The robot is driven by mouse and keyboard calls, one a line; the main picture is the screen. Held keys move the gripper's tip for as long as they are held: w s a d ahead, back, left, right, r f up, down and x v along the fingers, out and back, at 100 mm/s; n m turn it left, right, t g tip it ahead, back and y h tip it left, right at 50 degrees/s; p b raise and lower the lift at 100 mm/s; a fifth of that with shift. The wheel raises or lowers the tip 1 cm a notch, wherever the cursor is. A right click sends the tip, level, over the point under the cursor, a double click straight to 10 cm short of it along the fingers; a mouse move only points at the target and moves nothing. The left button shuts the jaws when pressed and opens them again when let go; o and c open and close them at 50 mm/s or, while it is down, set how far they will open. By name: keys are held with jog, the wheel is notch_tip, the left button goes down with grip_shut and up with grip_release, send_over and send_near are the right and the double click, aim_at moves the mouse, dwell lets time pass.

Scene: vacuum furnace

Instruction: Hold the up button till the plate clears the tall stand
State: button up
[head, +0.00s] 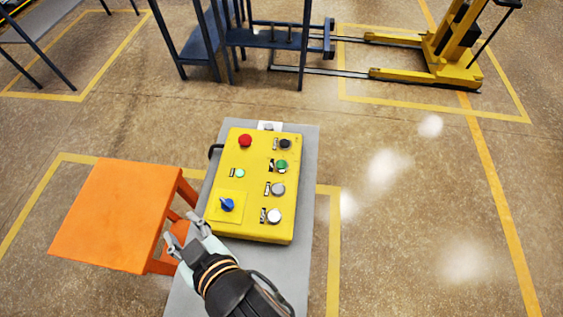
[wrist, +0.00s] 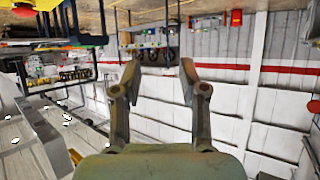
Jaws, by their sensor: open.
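A yellow control box (head: 240,205) lies on a grey stand (head: 310,165). It carries a red button (head: 245,141), a black one (head: 285,144), a green one (head: 281,165), a grey one (head: 278,189), a white one (head: 274,216), a small pale-green lamp or button (head: 239,174) and a blue knob (head: 228,205). The labels are too small to read. My gripper (head: 180,228) is open and empty, left of the box's lower left corner, apart from the buttons. Its spread fingers also show in the wrist view (wrist: 160,70). I cannot tell which part is the plate or the tall stand.
An orange table (head: 115,215) stands close left of my gripper. Dark blue frames (head: 270,38) stand at the back, with a yellow lift (head: 450,60) and its rails to the right. Floor at right is clear. The wrist view faces a white wall (wrist: 250,100).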

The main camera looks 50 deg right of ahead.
grip_shut()
dwell(1.1)
